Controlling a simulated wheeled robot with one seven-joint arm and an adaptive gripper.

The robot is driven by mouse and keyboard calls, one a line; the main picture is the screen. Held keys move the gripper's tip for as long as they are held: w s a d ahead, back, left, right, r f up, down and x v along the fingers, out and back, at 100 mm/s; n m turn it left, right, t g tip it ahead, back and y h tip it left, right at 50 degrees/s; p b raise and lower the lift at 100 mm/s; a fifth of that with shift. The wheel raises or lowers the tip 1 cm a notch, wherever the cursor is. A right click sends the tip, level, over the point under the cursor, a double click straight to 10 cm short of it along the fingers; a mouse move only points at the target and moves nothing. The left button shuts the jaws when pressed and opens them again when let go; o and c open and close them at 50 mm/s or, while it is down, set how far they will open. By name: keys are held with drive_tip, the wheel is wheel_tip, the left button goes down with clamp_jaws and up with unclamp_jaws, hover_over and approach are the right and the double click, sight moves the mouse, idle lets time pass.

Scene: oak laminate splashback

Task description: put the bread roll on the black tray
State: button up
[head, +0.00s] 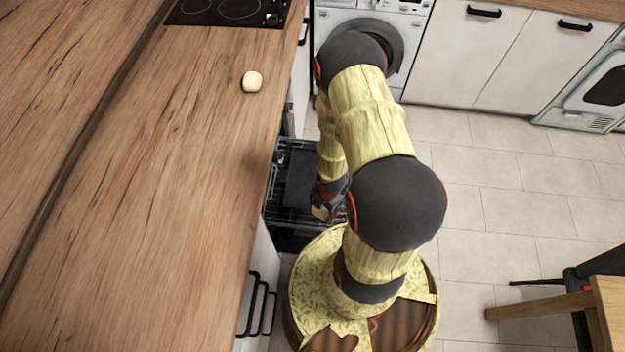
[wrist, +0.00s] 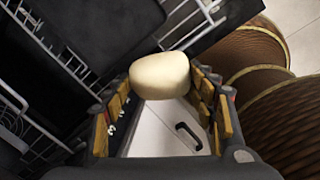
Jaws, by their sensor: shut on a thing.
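My gripper (head: 322,208) is low beside the counter, over the near right part of an open pull-out wire rack. In the wrist view my gripper (wrist: 163,98) is shut on a pale cream, rounded bread roll (wrist: 160,72), held between its fingertips. In the head view the roll is mostly hidden by the gripper. The black tray (head: 300,178) looks like a flat dark slab in the rack, left of the gripper. A dark flat surface also fills the upper left of the wrist view (wrist: 95,30). The height of the roll above the rack is hard to tell.
The wire rack (wrist: 40,52) has upright prongs beside the dark surface. A cream rounded object (head: 252,82) sits on the wooden counter (head: 190,160), near its edge. A dark hob (head: 228,10) is at the far end.

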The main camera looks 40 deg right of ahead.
drive_tip(key=shift+w+d+f+n, duration=0.1)
drive_tip(key=shift+w+n, duration=0.2)
drive_tip(key=w+d+f, duration=0.1)
drive_tip(key=w+f, duration=0.1)
drive_tip(key=w, duration=0.1)
drive_tip(key=w+d+f, duration=0.2)
drive_tip(key=w+f, duration=0.1)
drive_tip(key=w, duration=0.1)
drive_tip(key=w+d+f+b, duration=0.1)
drive_tip(key=w+d+f, duration=0.1)
drive_tip(key=w+f, duration=0.1)
drive_tip(key=shift+w+f, duration=0.2)
drive_tip(key=shift+w, duration=0.45)
drive_tip(key=shift+w+d+f, duration=0.2)
drive_tip(key=shift+w+f, duration=0.3)
drive_tip(key=shift+f, duration=0.1)
wheel_tip(320, 180, down, 3)
drive_tip(key=shift+w+f+b, duration=0.1)
drive_tip(key=shift+f+b, duration=0.1)
drive_tip(key=shift+b, duration=0.75)
drive_tip(key=shift+r, duration=0.1)
